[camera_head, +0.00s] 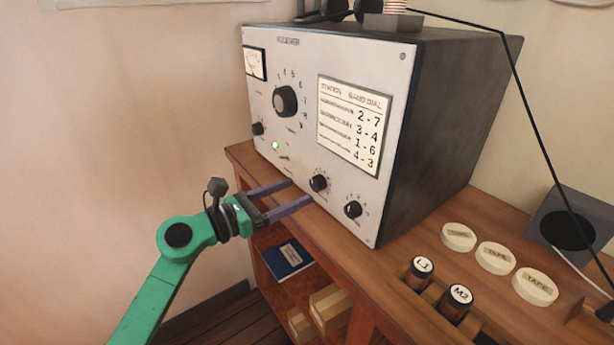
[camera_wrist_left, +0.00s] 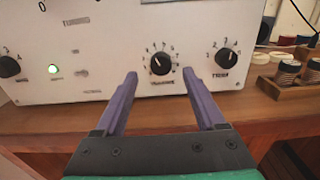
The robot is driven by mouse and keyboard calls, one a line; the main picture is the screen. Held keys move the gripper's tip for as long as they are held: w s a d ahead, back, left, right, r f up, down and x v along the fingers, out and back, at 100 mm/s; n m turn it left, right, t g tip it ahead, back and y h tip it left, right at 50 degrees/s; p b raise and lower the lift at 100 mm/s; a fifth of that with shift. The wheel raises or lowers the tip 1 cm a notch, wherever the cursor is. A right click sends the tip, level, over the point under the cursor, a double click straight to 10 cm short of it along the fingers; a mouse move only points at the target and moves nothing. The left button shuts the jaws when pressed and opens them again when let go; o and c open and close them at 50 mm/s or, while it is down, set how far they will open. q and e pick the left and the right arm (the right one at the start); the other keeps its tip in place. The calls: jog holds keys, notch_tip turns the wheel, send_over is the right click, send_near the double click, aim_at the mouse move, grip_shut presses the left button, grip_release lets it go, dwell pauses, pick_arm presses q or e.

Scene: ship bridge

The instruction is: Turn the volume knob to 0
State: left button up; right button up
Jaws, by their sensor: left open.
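The volume knob (camera_head: 318,183) is a small black dial low on the white front of the radio (camera_head: 395,75). In the left wrist view, the volume knob (camera_wrist_left: 160,64) has a ring of small numbers above it and a label below that looks like VOLUME. Its setting is too small to read surely. My left gripper (camera_head: 300,191) is open and empty, just in front of the lower panel. In the left wrist view, the fingertips of my left gripper (camera_wrist_left: 160,73) lie on either side of the knob, apparently short of it. My right gripper is not in view.
Another black knob (camera_head: 353,209) sits close to the right of the volume knob. A large dial (camera_head: 285,101) is higher up. The wooden desk (camera_head: 345,240) edge runs below the gripper. Tape rolls (camera_head: 495,258) and labelled cylinders (camera_head: 457,302) stand to the right.

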aim_at(313, 184)
pick_arm(q)
jog(key=x, duration=0.4)
jog(key=shift+d+p, duration=0.3)
jog(key=shift+d, duration=0.05)
jog(key=shift+w+a, duration=0.1)
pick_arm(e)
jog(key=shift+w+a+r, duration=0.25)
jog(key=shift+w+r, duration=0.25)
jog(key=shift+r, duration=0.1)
pick_arm(q)
grip_shut()
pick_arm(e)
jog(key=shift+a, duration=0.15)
